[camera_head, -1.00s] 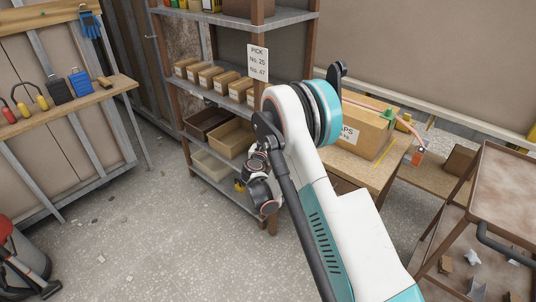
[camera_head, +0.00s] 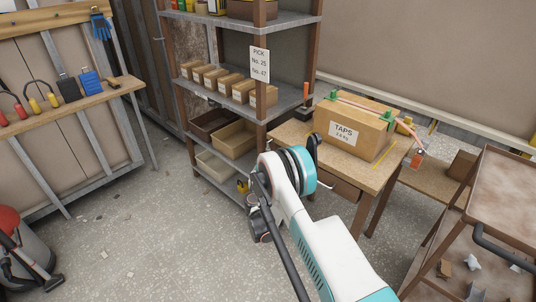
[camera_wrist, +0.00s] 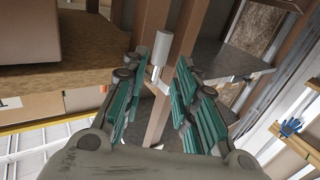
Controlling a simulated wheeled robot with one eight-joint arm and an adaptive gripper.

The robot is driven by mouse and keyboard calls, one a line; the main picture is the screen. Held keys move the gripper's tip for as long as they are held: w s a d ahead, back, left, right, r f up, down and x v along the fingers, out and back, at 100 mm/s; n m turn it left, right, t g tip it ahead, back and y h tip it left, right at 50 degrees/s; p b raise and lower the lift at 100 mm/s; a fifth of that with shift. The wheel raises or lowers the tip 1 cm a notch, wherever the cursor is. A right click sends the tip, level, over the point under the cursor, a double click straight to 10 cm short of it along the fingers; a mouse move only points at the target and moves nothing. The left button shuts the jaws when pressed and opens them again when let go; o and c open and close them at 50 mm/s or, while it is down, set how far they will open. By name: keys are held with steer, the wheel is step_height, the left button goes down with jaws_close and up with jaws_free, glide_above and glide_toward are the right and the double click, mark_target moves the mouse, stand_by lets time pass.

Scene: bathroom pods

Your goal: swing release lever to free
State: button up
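My gripper (camera_wrist: 157,92) shows in the wrist view with its two teal-padded fingers spread apart and nothing held between them. A pale grey cylinder (camera_wrist: 162,48) on a thin stem shows just beyond the fingertips, in front of a brown post; I cannot tell whether it is the release lever. A cardboard box marked TAPS (camera_head: 352,125) sits on a wooden table (camera_head: 385,165) in the head view. A strap with green corner pieces (camera_head: 386,114) runs over it, and an orange-red piece (camera_head: 417,160) hangs at its right end. My gripper's fingers are not clear in the head view.
A shelf rack (camera_head: 262,115) with small boxes and bins stands left of the table. A workbench (camera_head: 60,110) is at the far left and a brown cart (camera_head: 495,185) at the right. Open floor (camera_head: 150,235) lies at the left front.

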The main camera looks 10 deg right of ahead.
mark_target(268, 150)
steer(key=b+x, duration=0.2)
steer(key=x, duration=0.6)
steer(key=shift+w, duration=0.1)
jaws_close()
